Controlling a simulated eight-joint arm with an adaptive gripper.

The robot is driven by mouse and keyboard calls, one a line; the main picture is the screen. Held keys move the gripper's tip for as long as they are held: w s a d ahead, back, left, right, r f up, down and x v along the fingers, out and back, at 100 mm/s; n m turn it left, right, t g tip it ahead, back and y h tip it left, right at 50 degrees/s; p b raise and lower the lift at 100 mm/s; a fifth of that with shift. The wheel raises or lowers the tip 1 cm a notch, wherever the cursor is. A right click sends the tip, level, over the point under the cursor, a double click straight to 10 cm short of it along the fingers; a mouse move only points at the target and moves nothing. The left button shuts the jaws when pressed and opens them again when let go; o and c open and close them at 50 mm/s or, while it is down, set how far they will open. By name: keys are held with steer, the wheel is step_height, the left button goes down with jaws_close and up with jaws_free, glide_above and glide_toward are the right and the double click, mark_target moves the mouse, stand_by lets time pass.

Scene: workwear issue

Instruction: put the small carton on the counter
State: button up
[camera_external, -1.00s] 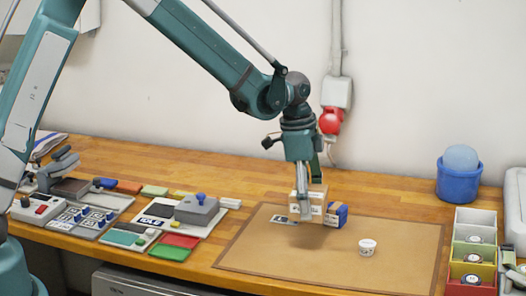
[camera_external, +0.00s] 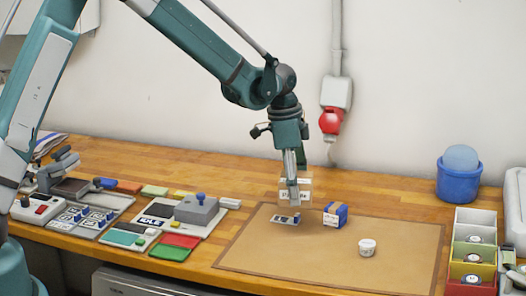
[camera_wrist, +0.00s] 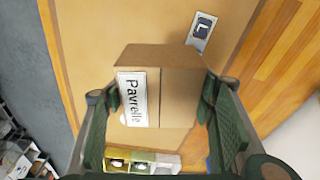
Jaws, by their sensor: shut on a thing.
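My gripper (camera_external: 292,186) is shut on a small brown carton (camera_external: 303,188) with a white label. They hang above the back left of the brown mat on the wooden counter (camera_external: 390,193). In the wrist view the carton (camera_wrist: 180,85) sits between the two green fingers, and its label reads something like "Payrelle". A gap between carton and mat seems to show, but its height is hard to judge.
A blue and brown box (camera_external: 335,215), a white cup (camera_external: 367,247) and a flat tag (camera_external: 286,219) lie on the mat (camera_external: 320,265). Coloured bins (camera_external: 474,240) and a blue tub (camera_external: 459,185) stand right. Trays and devices (camera_external: 197,210) crowd the left. The mat's front is clear.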

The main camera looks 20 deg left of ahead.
steer(key=w+a+n, duration=0.3)
steer(key=w+a, duration=1.3)
steer(key=a, duration=0.3)
steer(key=w+a+n, duration=0.1)
steer(key=w+a, duration=0.2)
steer(key=a, duration=0.5)
steer(key=w+a+n, duration=0.1)
steer(key=w+a, duration=0.3)
steer(key=a, duration=0.5)
steer(key=w+a+n+b, duration=0.1)
steer(key=w+a, duration=0.3)
steer(key=a, duration=0.5)
steer(key=shift+a+f+n+t+y, duration=0.2)
steer(key=shift+f+n+t+y, duration=0.1)
steer(key=shift+n+t, duration=0.1)
glide_above(186, 176)
steer(key=shift+a+f, duration=0.15)
steer(key=shift+f, duration=1.4)
steer(key=shift+a+f, duration=0.15)
steer(key=shift+f, duration=1.4)
steer(key=shift+s+f, duration=0.1)
steer(key=shift+f, duration=1.75)
steer(key=shift+f, duration=0.2)
